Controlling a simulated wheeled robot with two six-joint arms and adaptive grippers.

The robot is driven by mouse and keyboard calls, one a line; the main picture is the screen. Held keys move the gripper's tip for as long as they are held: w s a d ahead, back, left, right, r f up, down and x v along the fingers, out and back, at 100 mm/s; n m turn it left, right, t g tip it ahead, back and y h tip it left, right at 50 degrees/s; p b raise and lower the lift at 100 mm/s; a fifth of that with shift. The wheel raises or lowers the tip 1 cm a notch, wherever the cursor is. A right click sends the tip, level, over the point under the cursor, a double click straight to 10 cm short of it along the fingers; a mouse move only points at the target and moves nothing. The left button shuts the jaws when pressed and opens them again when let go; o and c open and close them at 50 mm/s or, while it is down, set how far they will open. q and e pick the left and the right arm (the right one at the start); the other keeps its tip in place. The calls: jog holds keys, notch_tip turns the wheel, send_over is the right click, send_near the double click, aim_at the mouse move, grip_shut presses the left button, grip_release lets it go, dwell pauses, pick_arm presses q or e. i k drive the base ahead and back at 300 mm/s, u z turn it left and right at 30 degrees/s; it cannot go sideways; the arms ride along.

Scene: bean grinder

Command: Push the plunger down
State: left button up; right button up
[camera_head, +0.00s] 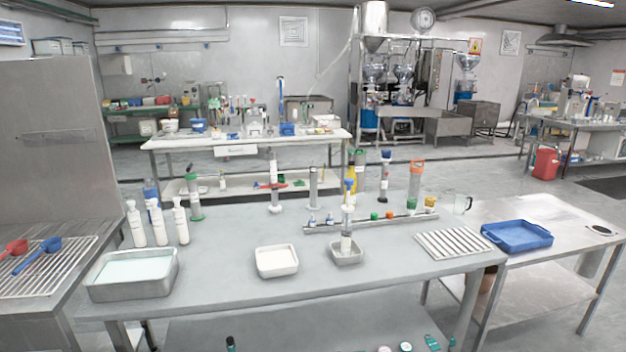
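A slim upright tube with a blue top (348,187) stands near the middle of the grey table. Its lower end (346,242) is in a small grey tray (346,261). The blue top and the pale shaft below it look like a plunger, but the parts are too small to tell for sure. The blue top stands clearly above a low metal rail (315,228) that runs across the table. Neither of my grippers shows in the head view, and nothing touches the tube.
A white tray (277,270) and a metal pan (103,290) stand to the left, near white bottles (158,226). Several upright cylinders stand behind, including one with an orange top (416,168). The front table edge is clear.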

aim_at(348, 181)
jog(key=u, duration=0.6)
jog(key=i, duration=0.8)
jog(key=u, duration=0.35)
